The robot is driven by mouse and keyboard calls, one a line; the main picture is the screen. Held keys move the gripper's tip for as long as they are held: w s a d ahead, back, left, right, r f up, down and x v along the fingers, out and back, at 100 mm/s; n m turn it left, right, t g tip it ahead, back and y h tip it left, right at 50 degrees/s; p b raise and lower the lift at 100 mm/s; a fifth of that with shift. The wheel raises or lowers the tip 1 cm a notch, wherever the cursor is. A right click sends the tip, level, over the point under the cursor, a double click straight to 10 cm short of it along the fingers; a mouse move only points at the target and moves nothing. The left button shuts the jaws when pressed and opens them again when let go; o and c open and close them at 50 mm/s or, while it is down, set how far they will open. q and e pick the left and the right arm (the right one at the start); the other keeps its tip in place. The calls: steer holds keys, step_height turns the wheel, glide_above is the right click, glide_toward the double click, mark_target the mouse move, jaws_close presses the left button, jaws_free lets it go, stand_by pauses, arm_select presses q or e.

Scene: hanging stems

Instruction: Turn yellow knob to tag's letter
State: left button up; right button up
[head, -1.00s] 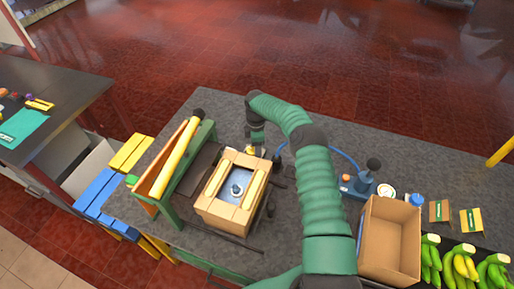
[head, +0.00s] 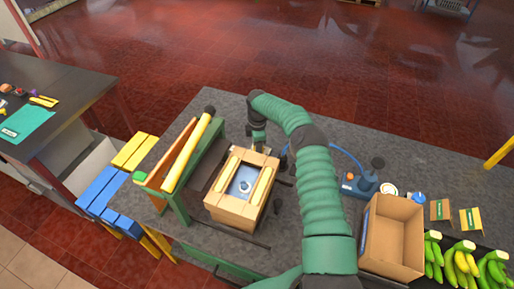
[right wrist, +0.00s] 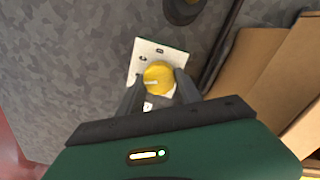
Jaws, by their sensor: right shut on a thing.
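The yellow knob (right wrist: 158,76) sits on a white plate (right wrist: 145,54) with small dark marks in the right wrist view. A pale pointer line shows on the knob's face. The marks are too small to read, and I cannot tell which one the pointer faces. My right gripper (right wrist: 158,88) is shut on the knob, one finger on each side. In the head view my right gripper (head: 260,146) is at the far end of the cardboard box, and the knob is mostly hidden there. No tag letter is readable. My left gripper is out of view.
The open cardboard box (head: 236,212) with yellow rolls stands close to my right gripper. A green stand with a yellow bar (head: 187,153) is left of it. An empty carton (head: 394,237), a blue device (head: 358,185) and bananas (head: 463,262) are to the right.

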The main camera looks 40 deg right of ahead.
steer(key=shift+s+d+f, duration=0.1)
steer(key=shift+s+d, duration=0.05)
steer(key=shift+d, duration=0.15)
